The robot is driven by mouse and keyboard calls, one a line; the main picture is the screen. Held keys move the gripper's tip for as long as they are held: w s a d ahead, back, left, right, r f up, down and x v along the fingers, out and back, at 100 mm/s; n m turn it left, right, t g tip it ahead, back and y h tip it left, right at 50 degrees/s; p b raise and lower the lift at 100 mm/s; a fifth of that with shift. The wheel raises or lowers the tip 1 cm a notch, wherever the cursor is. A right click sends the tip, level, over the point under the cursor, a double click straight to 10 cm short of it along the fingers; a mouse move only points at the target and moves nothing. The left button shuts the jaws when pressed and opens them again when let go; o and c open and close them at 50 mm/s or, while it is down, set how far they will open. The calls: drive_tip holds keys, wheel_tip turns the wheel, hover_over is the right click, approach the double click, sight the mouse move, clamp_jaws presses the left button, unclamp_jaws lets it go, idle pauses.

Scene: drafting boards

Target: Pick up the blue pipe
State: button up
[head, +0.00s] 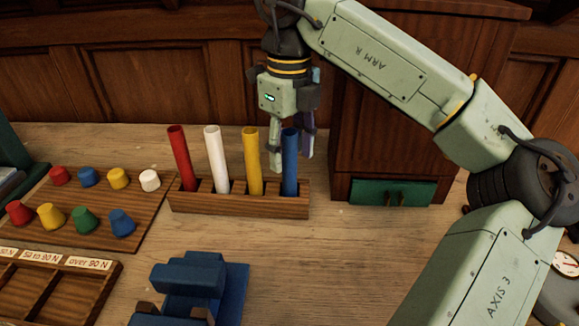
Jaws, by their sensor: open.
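The blue pipe (290,162) stands upright in the right end of a wooden rack (240,206) in the head view. Red (181,158), white (216,160) and yellow (252,162) pipes stand in the same rack to its left. My gripper (291,152) points down at the blue pipe's upper part, with its fingers open. One finger shows left of the pipe and the other to its right. The pipe's top end overlaps the gripper in the picture. I cannot tell whether the pipe is between the fingers or in front of them.
A wooden cabinet with a green drawer (370,192) stands close right of the rack. A board with several coloured knobs (140,212) lies at left, a sectioned tray (62,291) below it. A blue fixture (190,290) is in front.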

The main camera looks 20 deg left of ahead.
sight(290, 171)
drive_tip(key=shift+f, duration=1.3)
drive_tip(key=shift+c, duration=0.6)
clamp_jaws()
